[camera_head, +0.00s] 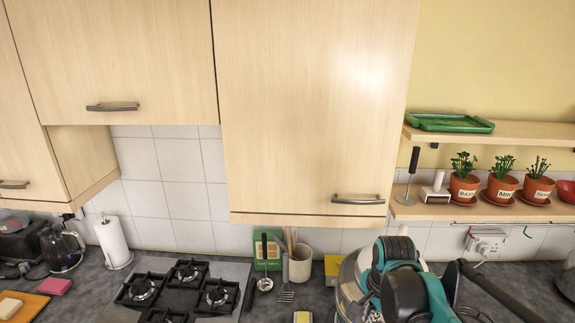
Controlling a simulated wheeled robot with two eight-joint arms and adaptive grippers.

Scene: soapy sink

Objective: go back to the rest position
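A teal and black arm of mine rises at the bottom right, in front of the counter. Neither gripper's fingers can be made out. My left arm does not show in this view. The arm hides part of the counter behind it.
A gas hob (178,293), a paper towel roll (112,240) and a glass kettle (62,248) occupy the counter's left. A utensil pot (300,264) stands against the tiles. Wall cabinets (310,100) hang above. Shelves at right carry potted herbs (502,190) and a green tray (450,123).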

